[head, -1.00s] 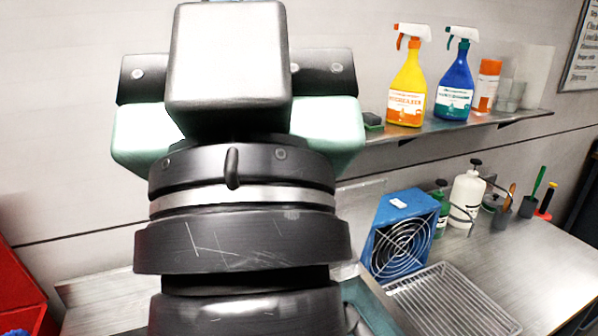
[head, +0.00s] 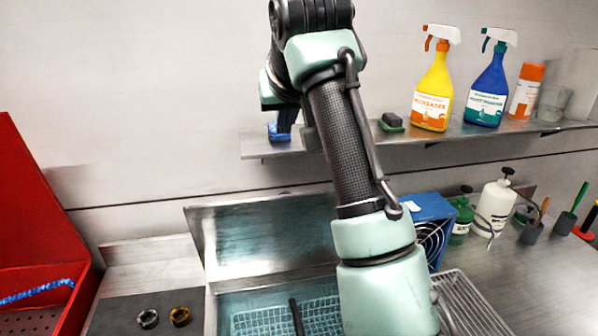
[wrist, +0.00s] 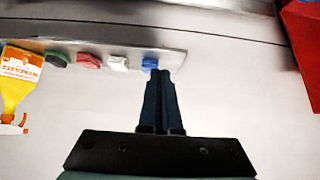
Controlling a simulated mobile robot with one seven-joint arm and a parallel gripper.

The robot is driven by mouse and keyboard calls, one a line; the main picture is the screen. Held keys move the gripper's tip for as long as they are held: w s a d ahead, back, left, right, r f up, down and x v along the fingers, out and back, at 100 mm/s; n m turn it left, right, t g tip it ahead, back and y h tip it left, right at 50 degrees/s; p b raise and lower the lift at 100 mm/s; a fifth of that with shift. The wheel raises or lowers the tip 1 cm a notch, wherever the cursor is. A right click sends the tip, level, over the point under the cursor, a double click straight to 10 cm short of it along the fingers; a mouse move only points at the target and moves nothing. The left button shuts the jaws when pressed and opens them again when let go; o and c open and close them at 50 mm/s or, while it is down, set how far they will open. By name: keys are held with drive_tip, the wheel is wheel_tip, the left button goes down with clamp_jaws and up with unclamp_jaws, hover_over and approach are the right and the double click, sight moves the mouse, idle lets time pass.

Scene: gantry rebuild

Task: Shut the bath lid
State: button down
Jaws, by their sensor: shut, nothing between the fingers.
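The bath lid (head: 262,240) is a flat steel panel. It stands raised, tilted back toward the wall behind the bath (head: 226,300). The bath is open, and a blue mesh basket (head: 262,322) with a dark upright handle sits in it. My arm hides the bath's right part and the lid's right end. In the wrist view, the two dark fingers of my gripper (wrist: 161,82) are together and empty. They point toward the wall shelf, above and apart from the lid.
The wall shelf (head: 350,141) carries a blue block (head: 279,132), a green sponge (head: 391,122) and spray bottles. A red bin (head: 40,190) stands left. A blue fan box (head: 432,212) and wire rack (head: 468,300) stand right of my arm.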

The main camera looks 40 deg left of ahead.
drive_tip(key=shift+s+f+g+h+p, duration=0.1)
drive_tip(key=shift+f+g+h+p, duration=0.25)
drive_tip(key=shift+f+p, duration=1.05)
drive_tip(key=shift+s+f+g+h+p, duration=0.15)
drive_tip(key=shift+f+g+h+p, duration=0.25)
drive_tip(key=shift+f, duration=1.85)
drive_tip(key=shift+s+f+g+h+p, duration=0.1)
drive_tip(key=shift+f+g+h+p, duration=0.2)
drive_tip(key=shift+f+p, duration=1.15)
drive_tip(key=shift+f+b, duration=0.35)
drive_tip(key=shift+b, duration=0.05)
drive_tip(key=shift+f, duration=0.1)
